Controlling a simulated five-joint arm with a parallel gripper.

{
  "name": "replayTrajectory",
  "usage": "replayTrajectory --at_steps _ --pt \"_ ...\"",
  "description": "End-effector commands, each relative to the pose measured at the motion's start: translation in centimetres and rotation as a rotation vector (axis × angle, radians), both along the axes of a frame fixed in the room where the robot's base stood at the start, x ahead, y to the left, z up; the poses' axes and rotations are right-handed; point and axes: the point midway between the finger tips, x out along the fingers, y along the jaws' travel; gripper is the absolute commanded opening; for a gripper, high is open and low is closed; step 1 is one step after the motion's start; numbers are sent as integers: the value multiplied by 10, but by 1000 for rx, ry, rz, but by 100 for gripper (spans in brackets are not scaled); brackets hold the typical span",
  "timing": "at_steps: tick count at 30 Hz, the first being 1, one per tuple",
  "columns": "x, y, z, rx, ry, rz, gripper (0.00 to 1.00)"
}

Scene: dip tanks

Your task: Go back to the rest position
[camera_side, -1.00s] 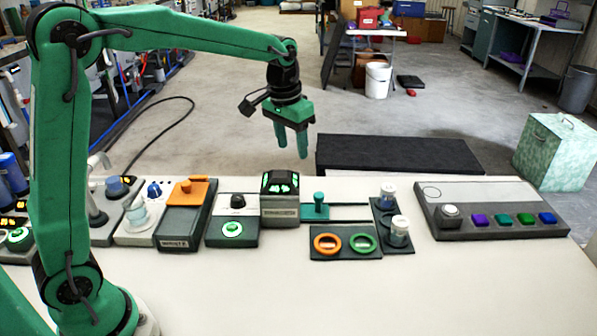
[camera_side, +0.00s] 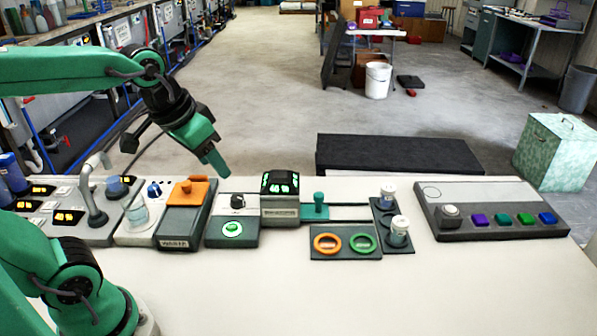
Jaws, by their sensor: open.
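My gripper (camera_side: 213,162) hangs in the air above the back edge of the table, over the device with the dark knob (camera_side: 238,202) and just right of the orange-topped device (camera_side: 187,192). It points down and to the right, tilted. It holds nothing that I can see, and it touches nothing. Its fingers overlap in this view, so the gap between them is hard to see. My arm reaches in from the left edge of the picture.
Along the table (camera_side: 300,290) stand a green display box (camera_side: 281,184), a teal-handled slider (camera_side: 315,206), a panel with orange and green rings (camera_side: 345,254), two lidded jars (camera_side: 398,231) and a button panel (camera_side: 500,232). The table's front is clear.

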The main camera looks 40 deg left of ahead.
Motion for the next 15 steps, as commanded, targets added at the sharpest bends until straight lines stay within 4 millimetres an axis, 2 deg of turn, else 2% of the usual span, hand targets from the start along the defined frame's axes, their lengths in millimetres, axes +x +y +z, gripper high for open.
replayTrajectory --at_steps 1,6,15 --pt "-10 0 -2 0 -17 0 48" --pt "-35 0 -12 1 -54 0 48" --pt "-52 1 -22 1 -81 0 48"
